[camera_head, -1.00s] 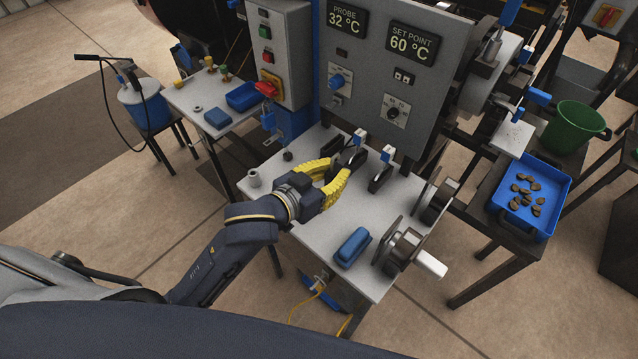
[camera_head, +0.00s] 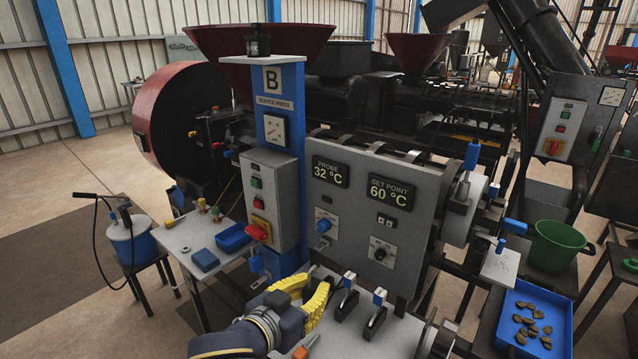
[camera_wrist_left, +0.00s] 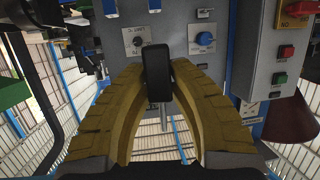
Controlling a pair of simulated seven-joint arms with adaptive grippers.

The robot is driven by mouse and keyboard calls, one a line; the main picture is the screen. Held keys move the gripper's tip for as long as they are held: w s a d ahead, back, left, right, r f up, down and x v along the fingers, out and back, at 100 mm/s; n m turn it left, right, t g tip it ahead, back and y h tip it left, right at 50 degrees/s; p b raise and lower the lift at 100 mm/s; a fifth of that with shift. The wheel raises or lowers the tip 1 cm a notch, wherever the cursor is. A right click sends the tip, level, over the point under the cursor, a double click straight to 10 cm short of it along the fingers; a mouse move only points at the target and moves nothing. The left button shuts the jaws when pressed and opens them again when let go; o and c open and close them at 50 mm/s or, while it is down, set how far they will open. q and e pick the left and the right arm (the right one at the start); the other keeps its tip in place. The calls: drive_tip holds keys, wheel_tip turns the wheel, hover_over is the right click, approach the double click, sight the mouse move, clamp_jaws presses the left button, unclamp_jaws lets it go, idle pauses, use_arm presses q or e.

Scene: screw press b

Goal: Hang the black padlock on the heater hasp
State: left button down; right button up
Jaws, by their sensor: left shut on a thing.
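My left gripper (camera_head: 306,292) has yellow fingers and is above the grey worktable in front of the panel. In the left wrist view its fingers (camera_wrist_left: 160,85) are closed on the black padlock (camera_wrist_left: 157,72), whose dark body stands between the tips with a thin metal part below it. In the head view I cannot make out the padlock behind the fingers. The heater panel (camera_head: 352,257) with displays and knobs stands behind the gripper. I cannot surely identify the hasp. My right gripper is not in view.
Two black upright pieces with blue-and-white tops, one (camera_head: 346,302) nearer the gripper and one (camera_head: 375,322) further right, stand on the worktable. A side table (camera_head: 185,238) with a blue tray (camera_head: 233,237) is at left. A green bucket (camera_head: 556,245) and blue tray (camera_head: 568,318) are at right.

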use_arm(q)
drive_tip(key=w+a+f+n+y, duration=0.1)
drive_tip(key=a+n+y, duration=0.1)
drive_tip(key=a, duration=0.4)
drive_tip(key=w+a+f+n+t+y, duration=0.1)
drive_tip(key=w+a+f+n+y, duration=0.1)
drive_tip(key=a, duration=0.4)
drive_tip(key=w+a+f+n+t+y, duration=0.1)
drive_tip(key=w+a+n+y, duration=0.1)
drive_tip(key=a, duration=0.4)
drive_tip(key=shift+a+f+y, duration=0.15)
drive_tip(key=shift+a+y, duration=0.05)
drive_tip(key=shift+y, duration=0.7)
